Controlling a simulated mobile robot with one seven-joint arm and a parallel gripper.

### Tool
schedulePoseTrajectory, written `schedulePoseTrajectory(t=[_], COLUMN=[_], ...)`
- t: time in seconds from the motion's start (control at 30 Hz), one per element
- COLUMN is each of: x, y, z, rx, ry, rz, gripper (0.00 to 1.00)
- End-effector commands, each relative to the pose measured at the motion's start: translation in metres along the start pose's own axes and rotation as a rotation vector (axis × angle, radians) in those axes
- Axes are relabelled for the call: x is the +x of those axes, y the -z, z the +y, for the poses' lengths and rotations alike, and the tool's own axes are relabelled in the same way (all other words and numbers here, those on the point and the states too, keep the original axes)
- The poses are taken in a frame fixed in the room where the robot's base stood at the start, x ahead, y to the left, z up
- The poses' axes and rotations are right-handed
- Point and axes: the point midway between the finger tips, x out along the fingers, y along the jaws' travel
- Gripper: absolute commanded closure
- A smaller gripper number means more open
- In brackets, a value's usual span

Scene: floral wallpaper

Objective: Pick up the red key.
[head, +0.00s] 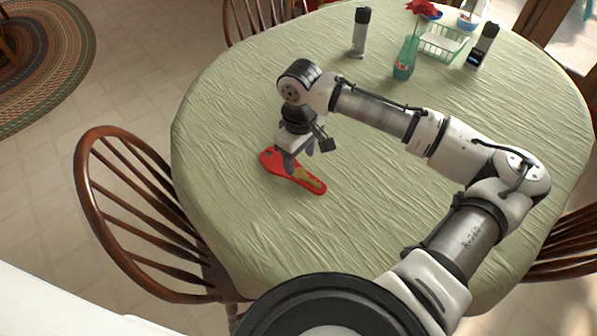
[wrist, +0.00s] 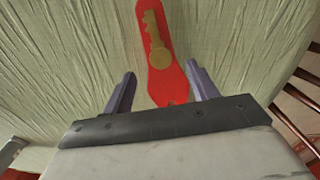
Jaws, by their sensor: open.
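The red key (head: 313,184) is a flat, long red piece with a gold key shape on it, lying on the green tablecloth. In the wrist view the red key (wrist: 166,84) runs from the top edge down between my fingers, with its near end close to the gripper's dark front edge. My gripper (head: 297,160) is open and right above the red key, hiding part of it in the head view. In the wrist view my gripper (wrist: 161,73) has one finger on each side of the red piece, with no clear contact.
The round table (head: 370,230) is clear around the key. A wooden chair (head: 125,225) stands at the left edge.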

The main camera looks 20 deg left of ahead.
Motion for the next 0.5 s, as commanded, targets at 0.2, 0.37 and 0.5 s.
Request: schedulePoseTrajectory(t=[0.2, 0.37, 0.5], x=[0.029, 0.045, 0.048], y=[-0.001, -0.001, -0.001], z=[-0.001, -0.001, -0.001], rx=[0.001, 0.0, 0.0], ry=[0.0, -0.001, -0.001], rz=[-0.002, -0.002, 0.0], gripper=[0.42, 0.42, 0.42])
